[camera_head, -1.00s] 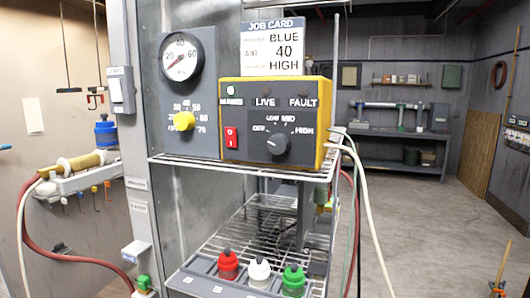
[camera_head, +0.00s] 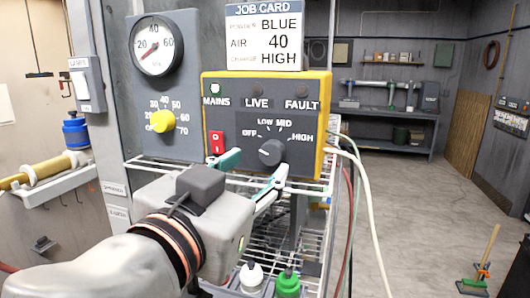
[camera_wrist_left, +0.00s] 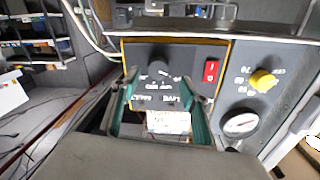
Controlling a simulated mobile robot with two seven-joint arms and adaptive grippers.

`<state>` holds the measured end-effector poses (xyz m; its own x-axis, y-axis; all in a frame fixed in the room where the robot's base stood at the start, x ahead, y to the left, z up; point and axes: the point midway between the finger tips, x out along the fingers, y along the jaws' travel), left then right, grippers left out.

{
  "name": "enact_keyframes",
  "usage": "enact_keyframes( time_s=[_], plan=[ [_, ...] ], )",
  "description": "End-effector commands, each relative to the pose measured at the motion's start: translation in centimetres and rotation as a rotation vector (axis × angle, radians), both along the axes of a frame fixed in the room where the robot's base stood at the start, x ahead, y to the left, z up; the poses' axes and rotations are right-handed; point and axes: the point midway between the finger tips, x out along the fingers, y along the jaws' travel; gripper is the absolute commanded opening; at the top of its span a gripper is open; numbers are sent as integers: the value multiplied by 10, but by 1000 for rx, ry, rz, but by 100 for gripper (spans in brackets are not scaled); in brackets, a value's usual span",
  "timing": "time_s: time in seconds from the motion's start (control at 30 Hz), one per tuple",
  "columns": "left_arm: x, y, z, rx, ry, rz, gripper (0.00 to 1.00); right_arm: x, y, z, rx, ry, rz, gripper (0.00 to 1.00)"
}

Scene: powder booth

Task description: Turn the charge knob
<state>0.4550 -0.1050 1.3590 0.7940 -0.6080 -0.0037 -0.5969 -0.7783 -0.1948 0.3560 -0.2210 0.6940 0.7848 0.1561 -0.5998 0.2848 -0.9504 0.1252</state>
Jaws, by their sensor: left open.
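The dark charge knob (camera_head: 271,152) sits on the yellow-framed control box (camera_head: 325,120), with OFF, LOW, MID and HIGH printed around it. I cannot clearly tell where its pointer stands. My left gripper (camera_head: 255,170) is open, its green-tipped fingers spread in front of the box, just below and to the left of the knob. In the left wrist view the panel appears upside down, and the knob (camera_wrist_left: 163,69) shows between and beyond the fingers (camera_wrist_left: 163,97); no contact is visible. The job card (camera_head: 265,38) reads BLUE, AIR 40, HIGH. My right gripper is not in view.
A red switch (camera_head: 216,143) lies left of the knob, near one finger. A yellow knob (camera_head: 161,122) and a round gauge (camera_head: 156,46) are on the grey panel to the left. White and green bottles (camera_head: 287,283) stand below. Pale cables (camera_head: 362,180) hang at the right.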

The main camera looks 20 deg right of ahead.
Motion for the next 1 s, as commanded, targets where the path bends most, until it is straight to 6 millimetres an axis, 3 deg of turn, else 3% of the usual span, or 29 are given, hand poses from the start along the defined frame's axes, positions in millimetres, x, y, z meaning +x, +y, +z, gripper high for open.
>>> enact_keyframes(
  time_s=[0.2, 0.4, 0.77, 0.9, 1.0],
  plan=[
    [29, -20, 0, 1, 0, 3, 45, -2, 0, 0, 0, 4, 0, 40],
    [45, -33, 0, 0, 1, 1, 45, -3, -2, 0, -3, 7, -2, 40],
    [49, -37, 0, -2, 1, 0, 45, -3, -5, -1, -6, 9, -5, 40],
    [49, -36, 0, -2, 1, 0, 9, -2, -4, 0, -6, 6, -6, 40],
    [49, -36, 0, -2, 1, 0, 7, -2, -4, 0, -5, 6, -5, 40]
  ],
)
